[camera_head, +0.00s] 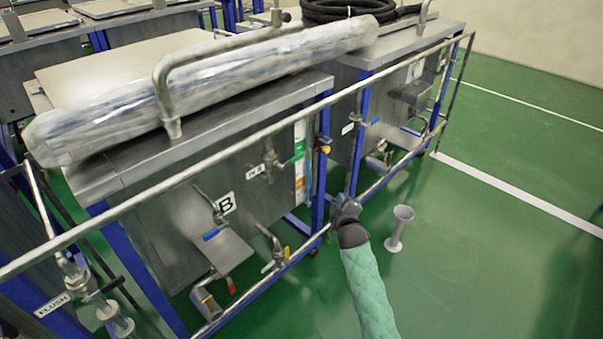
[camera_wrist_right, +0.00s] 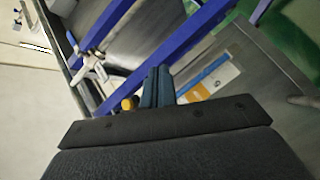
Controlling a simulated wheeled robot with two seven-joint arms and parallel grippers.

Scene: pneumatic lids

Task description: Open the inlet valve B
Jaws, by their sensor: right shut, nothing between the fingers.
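My left gripper is not in view.
A metal rail (camera_head: 230,155) runs across the tank fronts, with blue posts (camera_head: 319,180) behind. A yellow knob (camera_head: 325,149) sits on a post. Lower valves (camera_head: 272,247) stick out below. A grey flared stand (camera_head: 399,230) stands on the green floor, which is free to the right.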

